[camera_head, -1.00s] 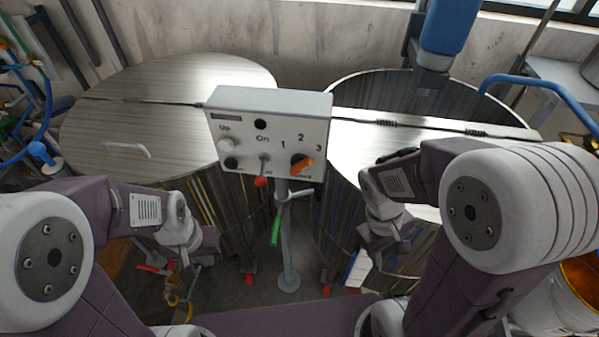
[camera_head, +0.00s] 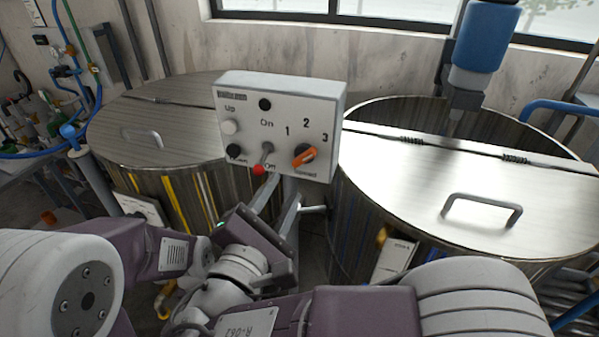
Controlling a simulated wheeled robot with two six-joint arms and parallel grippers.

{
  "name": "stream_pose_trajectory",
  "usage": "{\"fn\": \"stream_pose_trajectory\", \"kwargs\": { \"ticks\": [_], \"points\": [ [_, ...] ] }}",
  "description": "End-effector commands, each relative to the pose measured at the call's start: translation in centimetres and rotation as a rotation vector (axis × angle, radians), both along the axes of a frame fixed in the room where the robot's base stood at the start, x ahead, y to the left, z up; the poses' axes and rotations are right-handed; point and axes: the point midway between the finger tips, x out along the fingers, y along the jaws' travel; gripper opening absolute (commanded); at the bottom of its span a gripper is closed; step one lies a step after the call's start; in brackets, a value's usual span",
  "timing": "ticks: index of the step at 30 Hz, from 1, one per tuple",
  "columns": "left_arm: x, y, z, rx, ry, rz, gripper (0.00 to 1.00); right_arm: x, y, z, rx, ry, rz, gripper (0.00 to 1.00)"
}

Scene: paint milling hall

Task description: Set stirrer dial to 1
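The stirrer dial (camera_head: 305,156) is an orange knob at the lower right of the grey control box (camera_head: 262,104). Its pointer slants up and right, toward the 3. The numbers 1, 2 and 3 are printed around it. My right gripper (camera_head: 277,202) is just below the box, with its two fingers pointing up and apart. It looks open and empty, and it does not touch the dial. My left arm (camera_head: 170,250) comes in at the lower left. Its gripper is hidden behind my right wrist.
A red-tipped toggle lever (camera_head: 267,152) points down to Off, left of the dial. A white Up button (camera_head: 230,127) and black Down button (camera_head: 233,151) are further left. Lidded metal vats (camera_head: 480,185) (camera_head: 150,140) stand on both sides.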

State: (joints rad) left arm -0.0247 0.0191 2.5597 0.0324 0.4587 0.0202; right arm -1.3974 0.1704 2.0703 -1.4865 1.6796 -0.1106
Motion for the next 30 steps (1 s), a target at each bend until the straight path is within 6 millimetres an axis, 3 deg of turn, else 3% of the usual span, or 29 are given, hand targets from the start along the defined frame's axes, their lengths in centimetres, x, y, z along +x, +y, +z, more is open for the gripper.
{"fn": "stream_pose_trajectory", "kwargs": {
  "ticks": [13, 18, 24, 25, 28, 30],
  "points": [
    [0.0, 0.0, 0.7, 0.0, 0.0, 0.0, 0.0, 7.4, -2.6, 0.1, 0.0, 0.001, -0.006, 0.35],
    [0.0, 0.0, 0.8, 0.0, 0.0, 0.0, 0.0, 8.6, -2.9, 0.0, 0.0, 0.001, -0.003, 0.35],
    [0.0, 0.0, 0.8, 0.0, 0.0, 0.0, 0.0, 8.6, -2.9, 0.0, 0.001, 0.002, -0.002, 0.35],
    [0.0, 0.0, 0.8, 0.0, 0.0, 0.0, 0.0, 8.6, -2.9, 0.0, 0.001, 0.002, -0.002, 0.33],
    [0.0, 0.0, 0.8, 0.0, 0.0, 0.0, 0.0, 8.6, -2.9, 0.0, 0.001, 0.002, -0.002, 0.05],
    [0.0, 0.0, 0.8, 0.0, 0.0, 0.0, 0.0, 8.6, -2.9, 0.0, 0.0, 0.001, -0.001, 0.0]
  ]
}}
